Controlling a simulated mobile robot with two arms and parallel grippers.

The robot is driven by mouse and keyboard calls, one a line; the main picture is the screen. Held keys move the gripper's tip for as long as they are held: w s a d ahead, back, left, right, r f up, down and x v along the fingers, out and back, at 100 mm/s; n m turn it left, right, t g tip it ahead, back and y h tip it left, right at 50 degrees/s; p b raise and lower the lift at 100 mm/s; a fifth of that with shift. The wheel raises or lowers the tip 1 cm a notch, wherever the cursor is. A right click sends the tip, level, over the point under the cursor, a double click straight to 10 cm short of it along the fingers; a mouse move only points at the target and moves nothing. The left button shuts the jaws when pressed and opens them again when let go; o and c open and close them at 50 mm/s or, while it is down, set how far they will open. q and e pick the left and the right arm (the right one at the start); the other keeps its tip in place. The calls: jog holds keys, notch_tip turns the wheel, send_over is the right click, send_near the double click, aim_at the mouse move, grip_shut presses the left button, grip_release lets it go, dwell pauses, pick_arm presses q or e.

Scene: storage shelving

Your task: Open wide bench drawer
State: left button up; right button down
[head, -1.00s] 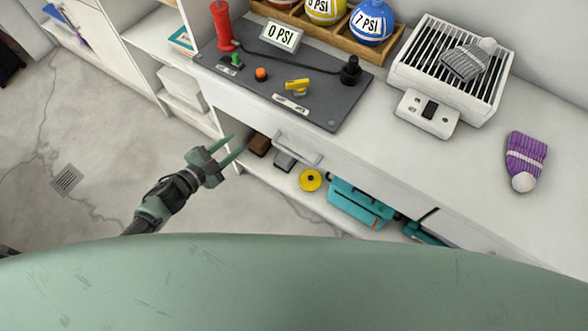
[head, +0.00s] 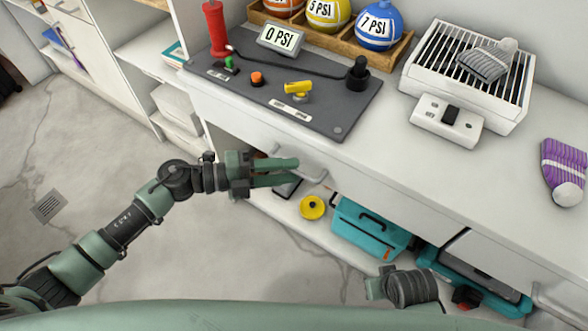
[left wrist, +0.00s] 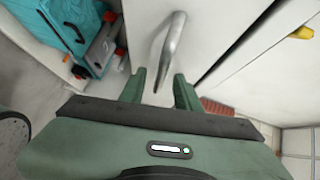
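The wide bench drawer (head: 365,192) is a white front under the worktop. It looks shut in the head view. Its pale bar handle (head: 312,168) is just beyond my left fingertips, and it shows as a metal bar in the left wrist view (left wrist: 170,45). My left gripper (head: 297,172) is open, with its two green fingers pointing at the handle. In the left wrist view the handle lies ahead of and between the fingertips (left wrist: 160,82); contact is not visible.
Below the drawer, an open shelf (head: 275,212) holds a yellow disc (head: 312,207), a teal toolbox (head: 365,228) and a larger teal case (head: 475,280). The worktop carries a grey control panel (head: 330,120) and a white grill box (head: 470,70). Floor at left is clear.

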pick_arm(q)
jog(key=shift+x, duration=1.05)
grip_shut()
dwell(0.7)
